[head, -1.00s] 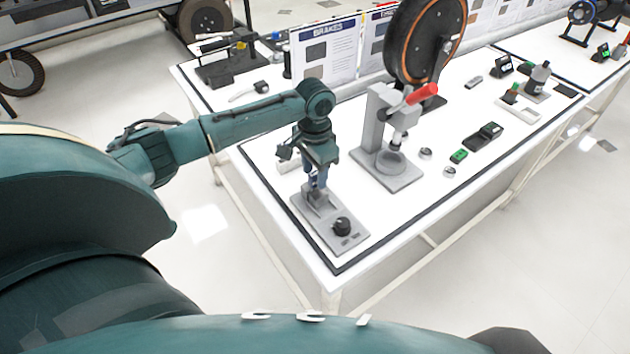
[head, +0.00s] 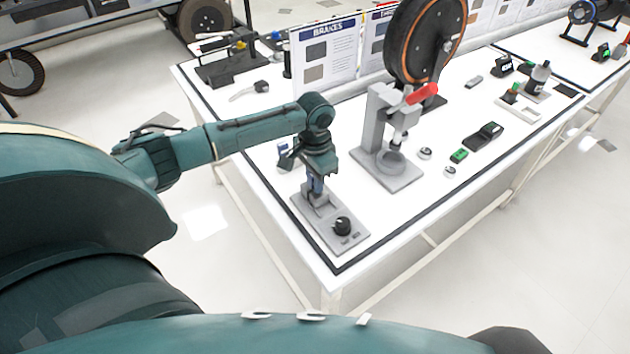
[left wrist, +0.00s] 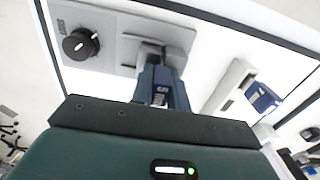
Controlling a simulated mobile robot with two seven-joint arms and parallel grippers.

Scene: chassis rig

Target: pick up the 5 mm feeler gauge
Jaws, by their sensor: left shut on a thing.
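My left gripper (head: 316,190) points down at the small grey stand with a black knob. In the left wrist view its fingers (left wrist: 162,98) are shut on a blue feeler gauge (left wrist: 160,88), with a pale mark that looks like a 5. The gauge's lower end is at the grey slotted block (left wrist: 178,57) on the stand's plate (left wrist: 118,22); I cannot tell whether it is inside or just above. A second blue piece (left wrist: 262,97) sits in a pale holder beside the gripper, and it also shows in the head view (head: 284,154). My right gripper is not in view.
The black knob (head: 342,226) sits at the plate's near end. A grey press with a red handle (head: 422,93) stands close to the right of my gripper. A large wheel (head: 428,40) and a BRAKES board (head: 326,55) stand behind. The white table (head: 400,222) is bare in front of the press.

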